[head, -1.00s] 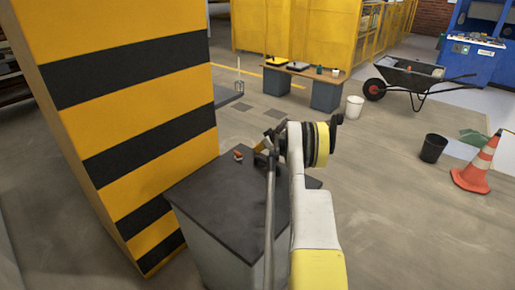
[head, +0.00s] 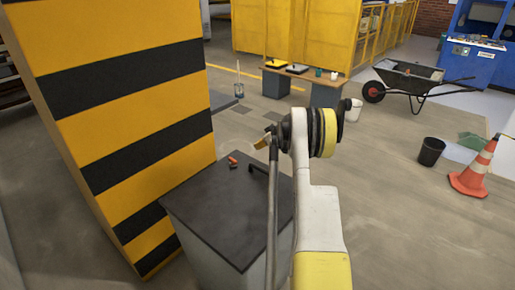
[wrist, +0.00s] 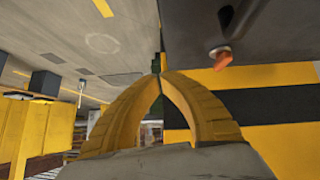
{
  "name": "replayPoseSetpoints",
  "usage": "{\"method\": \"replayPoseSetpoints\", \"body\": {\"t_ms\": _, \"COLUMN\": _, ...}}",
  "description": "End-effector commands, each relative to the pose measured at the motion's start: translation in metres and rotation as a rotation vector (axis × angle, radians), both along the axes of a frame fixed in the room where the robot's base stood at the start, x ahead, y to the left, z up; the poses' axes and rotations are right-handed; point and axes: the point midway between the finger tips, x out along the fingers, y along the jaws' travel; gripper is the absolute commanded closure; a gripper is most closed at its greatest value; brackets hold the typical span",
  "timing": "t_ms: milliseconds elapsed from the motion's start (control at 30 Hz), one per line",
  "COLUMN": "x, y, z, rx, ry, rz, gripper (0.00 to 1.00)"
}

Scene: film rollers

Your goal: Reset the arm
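My gripper (wrist: 158,78) has yellow fingers that meet at their tips in the wrist view, with nothing clearly held between them. A small dark green patch shows just past the tips; I cannot tell what it is. In the head view my gripper (head: 263,141) is partly hidden by my own arm and appears above the far edge of the dark-topped cabinet (head: 215,215). My arm reaches forward over the cabinet's right side.
A small orange-red object (head: 233,160) lies on the cabinet top; it also shows in the wrist view (wrist: 222,61). A yellow-black striped pillar (head: 130,110) stands close on the left. A cone (head: 472,172), black bucket (head: 431,151) and wheelbarrow (head: 408,78) stand right. Floor between is open.

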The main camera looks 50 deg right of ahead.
Motion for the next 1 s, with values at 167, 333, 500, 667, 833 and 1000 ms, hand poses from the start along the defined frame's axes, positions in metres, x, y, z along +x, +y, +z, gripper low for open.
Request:
{"method": "replayPoseSetpoints", "body": {"t_ms": 167, "x": -0.025, "y": 0.0, "z": 0.029, "rx": 0.0, "ry": 0.0, "rz": 0.001, "gripper": 1.0}}
{"method": "replayPoseSetpoints", "body": {"t_ms": 333, "x": -0.037, "y": 0.0, "z": 0.04, "rx": 0.001, "ry": -0.001, "rz": 0.001, "gripper": 1.0}}
{"method": "replayPoseSetpoints", "body": {"t_ms": 500, "x": -0.04, "y": 0.0, "z": 0.042, "rx": 0.001, "ry": -0.002, "rz": 0.002, "gripper": 1.0}}
{"method": "replayPoseSetpoints", "body": {"t_ms": 667, "x": -0.038, "y": 0.003, "z": 0.044, "rx": 0.002, "ry": 0.0, "rz": 0.004, "gripper": 1.0}}
{"method": "replayPoseSetpoints", "body": {"t_ms": 833, "x": -0.02, "y": 0.051, "z": 0.084, "rx": 0.023, "ry": 0.025, "rz": 0.01, "gripper": 1.0}}
{"method": "replayPoseSetpoints", "body": {"t_ms": 1000, "x": -0.005, "y": 0.157, "z": 0.156, "rx": 0.058, "ry": 0.078, "rz": 0.011, "gripper": 1.0}}
